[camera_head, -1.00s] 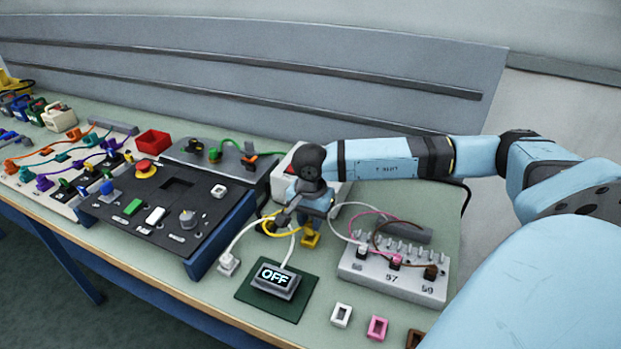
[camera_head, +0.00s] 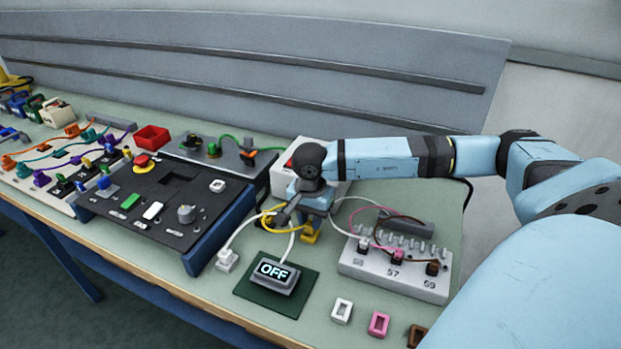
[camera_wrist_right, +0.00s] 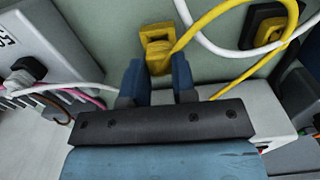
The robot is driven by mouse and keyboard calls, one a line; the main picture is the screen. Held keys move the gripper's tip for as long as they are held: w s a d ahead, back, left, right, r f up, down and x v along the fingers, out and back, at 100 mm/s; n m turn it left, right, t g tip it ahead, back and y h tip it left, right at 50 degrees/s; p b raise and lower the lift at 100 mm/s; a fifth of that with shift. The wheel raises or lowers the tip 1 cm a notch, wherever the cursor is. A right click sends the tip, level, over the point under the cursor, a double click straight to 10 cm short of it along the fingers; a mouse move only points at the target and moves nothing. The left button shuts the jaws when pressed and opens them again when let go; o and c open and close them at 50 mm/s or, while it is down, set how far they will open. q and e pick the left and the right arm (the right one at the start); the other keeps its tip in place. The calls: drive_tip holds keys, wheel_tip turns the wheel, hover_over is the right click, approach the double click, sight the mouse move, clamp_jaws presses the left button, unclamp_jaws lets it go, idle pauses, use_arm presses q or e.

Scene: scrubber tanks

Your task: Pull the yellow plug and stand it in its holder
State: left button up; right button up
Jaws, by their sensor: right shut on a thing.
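My right gripper (camera_head: 305,216) is low over the bench behind the OFF display. In the right wrist view its two blue fingers (camera_wrist_right: 158,75) stand on either side of a yellow plug (camera_wrist_right: 157,48), shut on it. The yellow plug also shows below the gripper in the head view (camera_head: 309,238). A yellow cable (camera_wrist_right: 205,25) runs from it. A black block with a yellow part (camera_wrist_right: 268,32) stands to the right in the wrist view. I cannot tell the yellow holder apart from the plug. My left gripper is out of view.
The OFF display (camera_head: 275,276) sits on a green mat, with a white plug (camera_head: 227,259) beside it. A grey terminal block (camera_head: 395,272) stands to the right. White (camera_head: 342,310) and pink (camera_head: 378,323) rectangular holders lie in front. A black control panel (camera_head: 150,215) is to the left.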

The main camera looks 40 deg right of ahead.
drive_tip(key=shift+f, duration=0.35)
drive_tip(key=o, duration=1.4)
drive_tip(key=shift+r, duration=0.1)
drive_tip(key=shift+r+p, duration=2)
drive_tip(key=shift+r, duration=2.25)
